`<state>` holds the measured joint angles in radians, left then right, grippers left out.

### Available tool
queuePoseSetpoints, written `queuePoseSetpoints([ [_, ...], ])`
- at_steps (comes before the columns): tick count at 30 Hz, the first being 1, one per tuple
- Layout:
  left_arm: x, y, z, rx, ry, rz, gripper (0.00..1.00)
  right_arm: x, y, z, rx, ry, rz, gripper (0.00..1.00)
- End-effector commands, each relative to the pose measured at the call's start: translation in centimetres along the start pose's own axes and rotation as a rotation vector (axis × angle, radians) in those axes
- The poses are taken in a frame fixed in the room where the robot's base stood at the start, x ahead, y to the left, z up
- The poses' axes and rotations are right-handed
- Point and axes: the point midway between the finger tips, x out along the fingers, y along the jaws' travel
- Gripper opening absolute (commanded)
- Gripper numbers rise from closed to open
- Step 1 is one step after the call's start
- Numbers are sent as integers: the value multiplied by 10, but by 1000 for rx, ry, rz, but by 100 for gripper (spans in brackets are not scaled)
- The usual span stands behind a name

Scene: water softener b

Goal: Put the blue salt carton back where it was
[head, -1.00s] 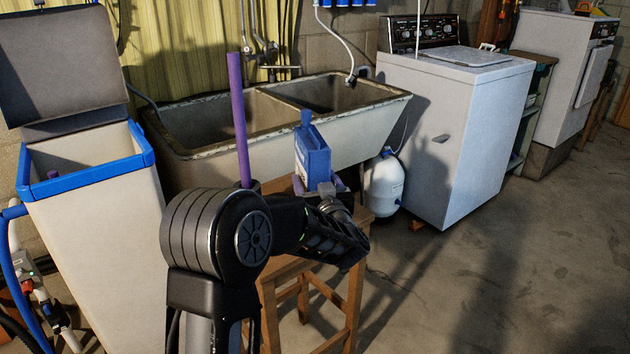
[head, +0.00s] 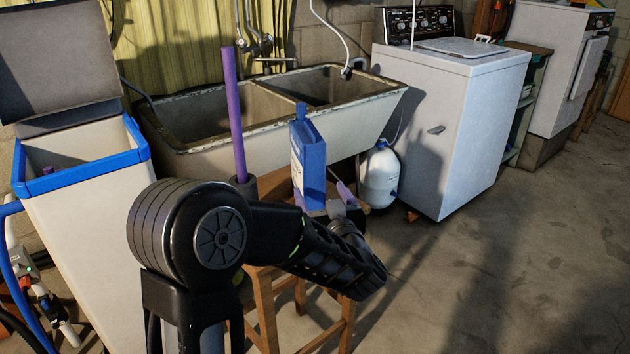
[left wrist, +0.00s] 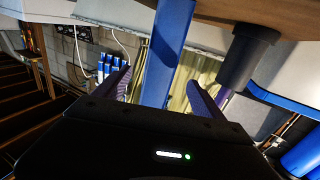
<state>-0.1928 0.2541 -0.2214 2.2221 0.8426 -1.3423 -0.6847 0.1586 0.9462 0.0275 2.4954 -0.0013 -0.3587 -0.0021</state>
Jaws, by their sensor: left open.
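The blue salt carton (head: 313,165) stands upright on the wooden stool (head: 272,187), in front of the sink. My left gripper (head: 335,192) is at the carton's near right side. One purplish finger shows apart from it on the right, and the other is mostly hidden. In the left wrist view the picture is turned over, and the carton (left wrist: 167,55) shows between the two spread fingers of the gripper (left wrist: 162,92), with a gap on each side. My right gripper is not in view.
A purple pole (head: 234,115) rises from a dark holder on the stool, left of the carton. The open softener bin (head: 85,190) stands at left. The twin sink (head: 215,155) is behind, and a white jug (head: 381,177) is at right. Floor at right is clear.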

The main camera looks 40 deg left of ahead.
Motion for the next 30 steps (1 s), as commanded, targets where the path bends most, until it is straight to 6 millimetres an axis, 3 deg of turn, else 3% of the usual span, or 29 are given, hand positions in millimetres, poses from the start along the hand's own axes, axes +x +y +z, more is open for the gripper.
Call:
queuePoseSetpoints([
  [3, -17, 0, 0, -1, 0, 1, 80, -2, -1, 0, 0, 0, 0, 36],
  [7, -26, 0, 0, 0, 0, 1, 80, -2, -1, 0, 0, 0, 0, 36],
  [30, -26, 0, 0, 0, 1, 0, 80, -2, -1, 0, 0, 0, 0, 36],
])
